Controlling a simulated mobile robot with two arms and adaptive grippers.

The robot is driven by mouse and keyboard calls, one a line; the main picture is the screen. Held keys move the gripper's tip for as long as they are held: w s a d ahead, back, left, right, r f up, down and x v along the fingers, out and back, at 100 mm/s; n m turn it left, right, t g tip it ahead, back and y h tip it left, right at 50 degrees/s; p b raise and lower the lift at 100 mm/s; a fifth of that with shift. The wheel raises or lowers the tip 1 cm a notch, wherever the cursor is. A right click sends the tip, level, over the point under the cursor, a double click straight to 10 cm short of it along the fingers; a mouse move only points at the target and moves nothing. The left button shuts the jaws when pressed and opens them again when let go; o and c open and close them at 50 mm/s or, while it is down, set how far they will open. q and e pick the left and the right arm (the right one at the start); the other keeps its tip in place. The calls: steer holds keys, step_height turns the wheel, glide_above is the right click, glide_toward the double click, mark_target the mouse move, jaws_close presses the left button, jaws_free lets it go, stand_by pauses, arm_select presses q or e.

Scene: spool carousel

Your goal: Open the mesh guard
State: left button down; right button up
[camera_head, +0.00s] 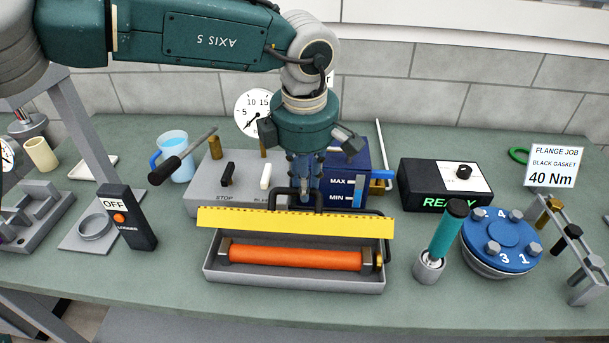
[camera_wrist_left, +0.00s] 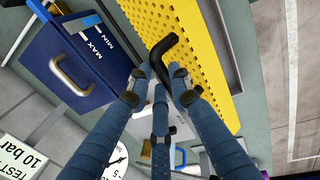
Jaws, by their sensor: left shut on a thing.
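The mesh guard (camera_head: 240,219) is a yellow perforated panel at the back of a grey trough (camera_head: 300,285). It is raised, and the orange roller (camera_head: 285,257) in the trough shows uncovered from the front. In the left wrist view the guard (camera_wrist_left: 190,45) fills the top middle. A black bar handle (camera_wrist_left: 167,48) sits on its face. My left gripper (camera_head: 306,188) is above and behind the guard, shut on this handle. In the left wrist view its fingers (camera_wrist_left: 160,88) close around the handle's end. My right gripper is not in view.
Behind the guard stand a grey control box (camera_head: 207,188) and a blue tank (camera_head: 345,160) with MAX and MIN marks. A black READY box (camera_head: 430,198), a teal-handled tool (camera_head: 447,233) and a blue flange (camera_head: 500,240) stand to the right. The front table strip is clear.

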arm_select(q)
steer(key=w+f+g+p, duration=0.1)
steer(key=w+p, duration=0.1)
steer(key=w, duration=0.5)
steer(key=shift+w+p, duration=0.3)
steer(key=shift+w, duration=0.1)
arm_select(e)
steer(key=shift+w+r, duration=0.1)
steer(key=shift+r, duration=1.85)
arm_select(q)
steer(key=c, duration=1.6)
jaws_free()
steer(key=shift+f, duration=0.1)
steer(key=shift+o, duration=0.2)
step_height(320, 180, up, 12)
steer(key=shift+s, duration=0.1)
